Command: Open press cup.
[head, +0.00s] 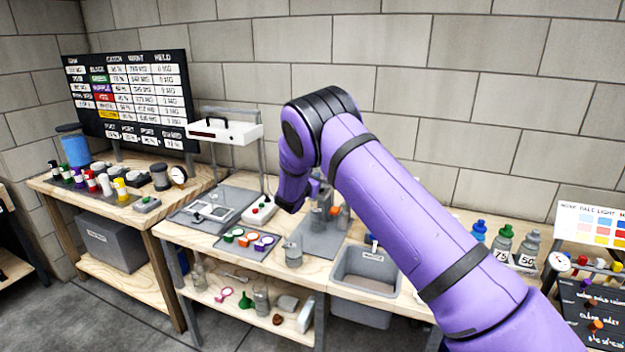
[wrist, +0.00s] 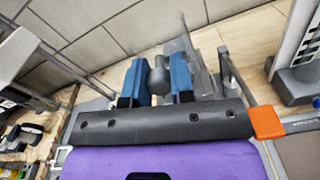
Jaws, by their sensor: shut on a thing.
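My gripper (wrist: 160,82) has two blue finger pads shut on a grey rounded knob (wrist: 158,74). A clear, see-through part (wrist: 197,52) stands just behind and right of the pads in the wrist view. I take the knob and clear part to be of the press cup, but cannot be sure. In the head view my purple arm reaches down to a small grey metal and clear assembly (head: 322,217) on a grey mat (head: 318,246). The arm and wrist hide much of it, and I cannot tell whether its lid is open.
A tray of coloured cups (head: 249,243) lies farther left. A sunken bin (head: 366,280) is to the right. Bottles (head: 503,240) stand at the right. A block wall (head: 420,100) is behind.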

